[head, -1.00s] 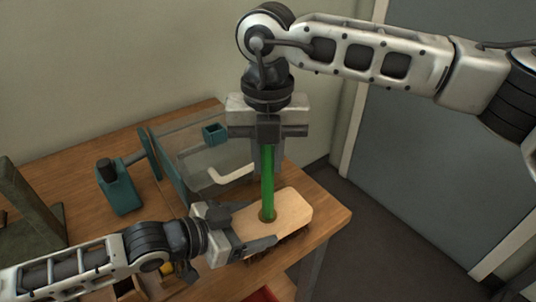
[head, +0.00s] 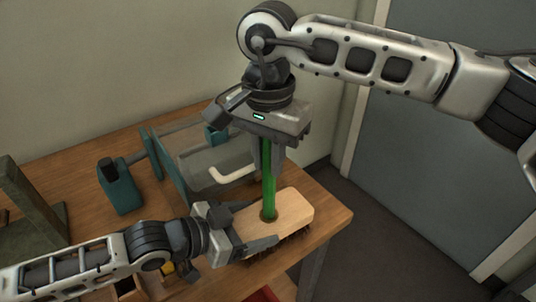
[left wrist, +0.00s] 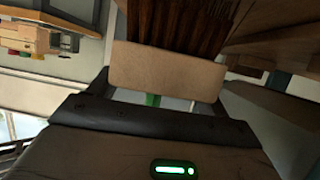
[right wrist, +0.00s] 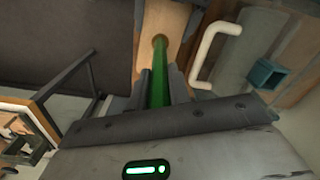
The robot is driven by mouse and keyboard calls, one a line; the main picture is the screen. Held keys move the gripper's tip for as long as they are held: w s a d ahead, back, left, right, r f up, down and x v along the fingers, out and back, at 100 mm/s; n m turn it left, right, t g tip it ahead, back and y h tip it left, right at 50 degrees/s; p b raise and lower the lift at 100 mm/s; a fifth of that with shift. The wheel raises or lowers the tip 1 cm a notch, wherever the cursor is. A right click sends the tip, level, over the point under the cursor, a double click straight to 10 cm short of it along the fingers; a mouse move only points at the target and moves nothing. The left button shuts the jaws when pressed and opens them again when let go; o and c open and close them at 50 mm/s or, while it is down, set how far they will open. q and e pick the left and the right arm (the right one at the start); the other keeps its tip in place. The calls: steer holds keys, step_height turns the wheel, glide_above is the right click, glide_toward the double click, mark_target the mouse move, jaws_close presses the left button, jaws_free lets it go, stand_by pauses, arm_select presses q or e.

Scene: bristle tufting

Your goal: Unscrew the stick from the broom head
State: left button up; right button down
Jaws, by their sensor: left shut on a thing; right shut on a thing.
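The broom head (head: 290,208) is a pale wooden block with dark bristles on its underside, near the table's front right corner. My left gripper (head: 245,230) is shut on the block from the left. The block and bristles (left wrist: 165,72) also fill the middle of the left wrist view. The green stick (head: 268,190) stands upright in the block's round hole. My right gripper (head: 265,150) is above, pointing down, shut on the stick's upper part, which its fingers hide. In the right wrist view the stick (right wrist: 160,75) runs from between the fingers to the hole.
A teal machine with a clear guard (head: 205,160) and a white handle (head: 230,175) stands close behind the stick. A teal block-like tool (head: 119,190) is to its left. The wooden table (head: 60,165) ends just right of the broom head.

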steer(key=n, duration=1.9)
steer(key=shift+d+r, duration=0.1)
steer(key=c, duration=1.3)
jaws_free()
